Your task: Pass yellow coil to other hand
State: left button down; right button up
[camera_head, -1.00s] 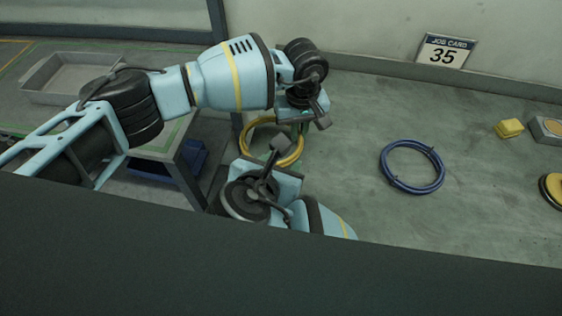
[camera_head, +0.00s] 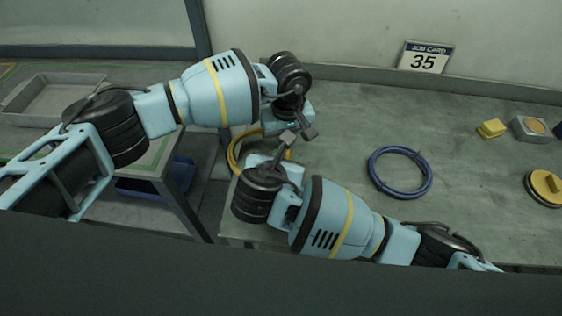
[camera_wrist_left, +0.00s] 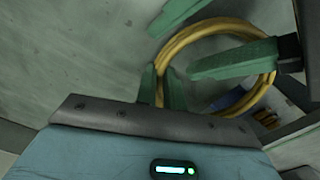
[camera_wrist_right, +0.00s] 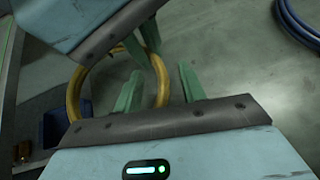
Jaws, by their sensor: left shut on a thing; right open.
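The yellow coil (camera_head: 236,150) hangs below my left gripper, partly hidden by my arms in the head view. In the left wrist view my left gripper (camera_wrist_left: 165,85) is shut on the left side of the yellow coil (camera_wrist_left: 190,36). My right gripper (camera_wrist_right: 160,70) is open close to the coil. In the right wrist view the coil's near side (camera_wrist_right: 160,88) shows between its two green fingers, apart from both. In the left wrist view the right fingers lie on either side of the coil's upper stretch. I cannot tell how deep the coil sits between them.
A blue coil (camera_head: 372,178) lies on the grey bench (camera_head: 470,215) to the right. A yellow block (camera_head: 491,129), a grey box (camera_head: 531,129) and a yellow disc (camera_head: 545,187) are farther right. A grey tray (camera_head: 50,97) stands on the left table. A job card reading 35 (camera_head: 425,58) stands behind.

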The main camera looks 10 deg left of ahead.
jog(key=shift+w+f, duration=0.15)
jog(key=shift+w, duration=0.05)
grip_shut()
dwell(0.3)
pick_arm(q)
jog(key=c, duration=1.4)
grip_release()
notch_tip(320, 180, up, 12)
